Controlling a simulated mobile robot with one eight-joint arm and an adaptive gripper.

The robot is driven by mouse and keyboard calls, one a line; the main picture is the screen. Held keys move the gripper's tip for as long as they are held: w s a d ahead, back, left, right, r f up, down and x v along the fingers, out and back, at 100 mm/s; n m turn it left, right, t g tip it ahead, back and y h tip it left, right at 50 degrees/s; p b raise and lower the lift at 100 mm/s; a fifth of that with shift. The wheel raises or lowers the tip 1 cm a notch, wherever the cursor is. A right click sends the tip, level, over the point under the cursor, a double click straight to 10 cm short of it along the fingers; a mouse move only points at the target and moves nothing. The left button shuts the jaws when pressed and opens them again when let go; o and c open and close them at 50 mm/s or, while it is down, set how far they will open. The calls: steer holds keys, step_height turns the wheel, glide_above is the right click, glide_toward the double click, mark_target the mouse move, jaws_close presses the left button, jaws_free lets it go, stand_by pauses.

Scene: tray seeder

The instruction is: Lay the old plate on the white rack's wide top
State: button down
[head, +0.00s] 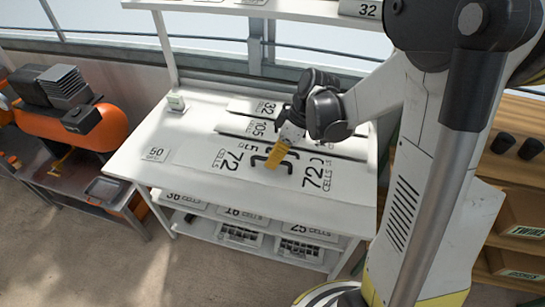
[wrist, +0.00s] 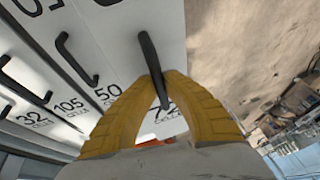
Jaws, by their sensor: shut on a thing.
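The white rack (head: 140,176) stands in the middle of the head view, with a wide flat top. White plates lettered 32, 105, 50 and 72 cells lie on it; a plate lettered 72 cells (head: 205,181) is nearest the front edge. My gripper (head: 272,161), with yellow fingers, is low over this front plate. In the wrist view my gripper (wrist: 158,95) is shut on a black handle (wrist: 150,55) of a white plate (wrist: 150,15). I cannot tell whether that plate rests on the top or is slightly raised, nor which plate is the old one.
An orange machine (head: 85,128) stands on a metal bench at the left. A small "50" card (head: 157,153) and a small white box (head: 176,102) are on the rack's left side. Lower shelves hold labelled trays (head: 240,237). Wooden shelves with boxes (head: 520,215) stand at the right.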

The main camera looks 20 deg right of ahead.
steer(key=shift+f+b, duration=3.8)
steer(key=shift+f, duration=1.3)
steer(key=shift+f+b, duration=0.3)
steer(key=shift+f, duration=0.05)
steer(key=c, duration=1.5)
jaws_free()
steer(key=v, duration=1.2)
